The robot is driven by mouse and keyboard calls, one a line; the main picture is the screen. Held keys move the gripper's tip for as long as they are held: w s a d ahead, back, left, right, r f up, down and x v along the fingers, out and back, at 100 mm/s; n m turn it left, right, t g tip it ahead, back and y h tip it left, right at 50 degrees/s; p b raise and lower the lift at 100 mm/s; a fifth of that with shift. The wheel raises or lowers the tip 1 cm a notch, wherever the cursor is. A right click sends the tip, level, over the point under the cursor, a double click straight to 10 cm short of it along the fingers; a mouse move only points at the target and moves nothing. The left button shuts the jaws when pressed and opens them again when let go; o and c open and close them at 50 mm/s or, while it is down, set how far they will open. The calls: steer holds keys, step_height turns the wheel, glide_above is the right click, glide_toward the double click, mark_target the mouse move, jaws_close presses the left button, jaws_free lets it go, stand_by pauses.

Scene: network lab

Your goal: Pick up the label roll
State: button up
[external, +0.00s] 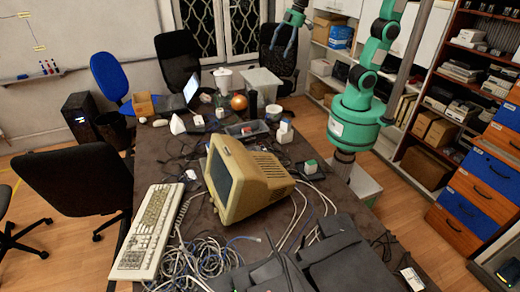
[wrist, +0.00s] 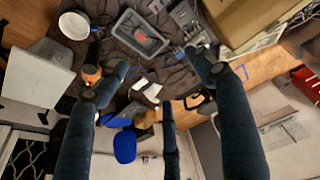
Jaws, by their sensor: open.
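A white round thing (external: 274,112), which looks like the label roll though I cannot be sure, stands on the dark table beside a grey tray (external: 245,129). In the wrist view it is a pale disc (wrist: 74,25) at the upper left, outside the spread of my fingers. My gripper (external: 279,50) hangs high at the top of the external view, above and beyond the table's far end, apart from everything. In the wrist view my gripper (wrist: 160,70) has its dark fingers spread, with nothing held between them.
A beige monitor (external: 250,180), a keyboard (external: 148,228) and tangled cables fill the near part. Little of the table is clear.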

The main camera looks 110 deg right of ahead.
steer(key=w+d+f+g, duration=0.1)
steer(key=w+d+f, duration=0.3)
steer(key=w+d, duration=0.8)
steer(key=g+p, duration=0.1)
steer(key=g, duration=0.2)
glide_above(220, 110)
step_height(220, 110, down, 38)
steer(key=shift+w+d+r+y, duration=0.15)
steer(key=shift+w+d+y, duration=0.05)
steer(key=shift+y, duration=0.1)
steer(key=shift+f+b, duration=0.3)
steer(key=shift+f, duration=4)
steer(key=shift+f, duration=0.15)
steer(key=shift+s+f+b, duration=0.15)
steer(key=shift+f+b, duration=0.2)
steer(key=shift+f, duration=2.1)
